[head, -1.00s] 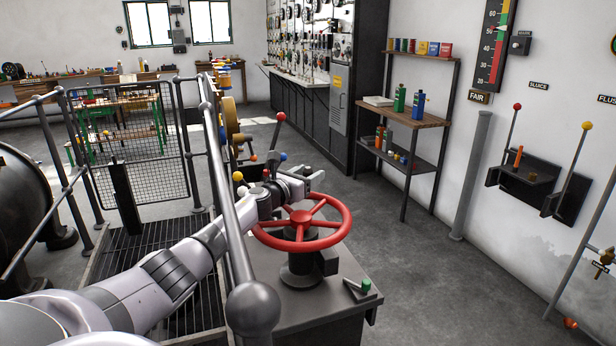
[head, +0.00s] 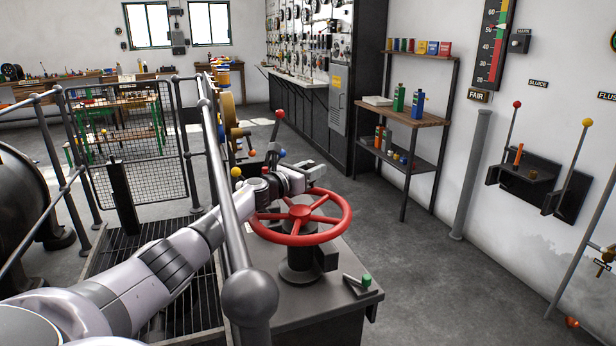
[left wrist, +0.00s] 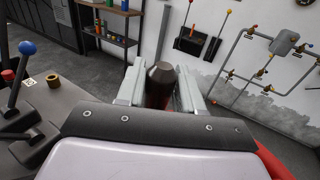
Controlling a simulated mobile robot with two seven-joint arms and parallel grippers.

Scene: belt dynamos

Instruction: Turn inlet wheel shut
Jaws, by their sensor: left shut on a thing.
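The red inlet wheel (head: 301,237) lies flat on a dark valve stem on a grey pedestal. My left gripper (head: 316,170) is at the far side of its rim. In the left wrist view my left gripper (left wrist: 160,90) has its two fingers on either side of a dark upright peg with a tapered top (left wrist: 158,84), and is shut on it. It looks like a handle on the wheel, though where it joins the rim is hidden. Part of the red rim (left wrist: 272,160) shows at the lower right there. My right gripper is out of view.
A grey railing with a ball end (head: 249,297) stands close beside my left arm. A small green-tipped lever (head: 366,281) is on the pedestal's near corner. Levers with red and blue knobs (head: 281,153) stand just behind the wheel. The floor to the right is clear.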

